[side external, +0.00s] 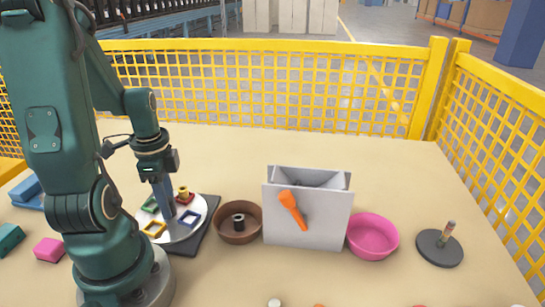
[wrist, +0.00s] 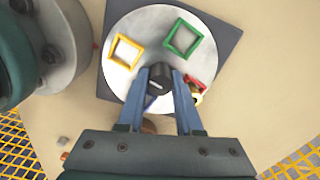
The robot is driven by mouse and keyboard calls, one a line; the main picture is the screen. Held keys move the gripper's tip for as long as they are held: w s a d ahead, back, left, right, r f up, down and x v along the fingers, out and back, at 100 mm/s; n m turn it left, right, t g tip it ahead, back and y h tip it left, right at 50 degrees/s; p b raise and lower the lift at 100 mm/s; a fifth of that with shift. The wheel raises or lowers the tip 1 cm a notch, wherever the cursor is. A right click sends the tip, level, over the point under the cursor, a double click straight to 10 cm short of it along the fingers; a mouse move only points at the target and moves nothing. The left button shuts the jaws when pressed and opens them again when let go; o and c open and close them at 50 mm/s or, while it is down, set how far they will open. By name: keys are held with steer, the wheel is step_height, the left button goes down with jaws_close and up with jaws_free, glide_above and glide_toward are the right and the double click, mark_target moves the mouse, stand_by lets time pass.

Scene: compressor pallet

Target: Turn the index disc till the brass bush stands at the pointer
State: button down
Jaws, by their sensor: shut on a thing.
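The index disc (side external: 180,233) is pale and round, on a dark square base plate (side external: 209,238). It carries yellow (wrist: 126,51), green (wrist: 183,39), blue (side external: 188,217) and red square frames. The brass bush (side external: 183,192) stands upright at the red frame, on the far side of the disc in the side view. In the wrist view a finger partly hides that area. My gripper (side external: 166,207) points down over the disc's middle. In the wrist view my gripper (wrist: 160,76) is shut on a black knob (wrist: 158,77) with a white mark. I cannot make out the pointer.
Right of the disc stand a brown bowl (side external: 222,233) with a dark ring-shaped part, a grey box (side external: 300,232) with an orange-handled item, a pink bowl (side external: 372,240) and a dark round base with a peg (side external: 440,250). A pink block (side external: 48,250) lies left. Yellow mesh fencing encloses the table.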

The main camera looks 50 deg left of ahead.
steer(key=shift+m, duration=8)
steer(key=c, duration=0.8)
jaws_free()
steer(key=shift+c, duration=0.2)
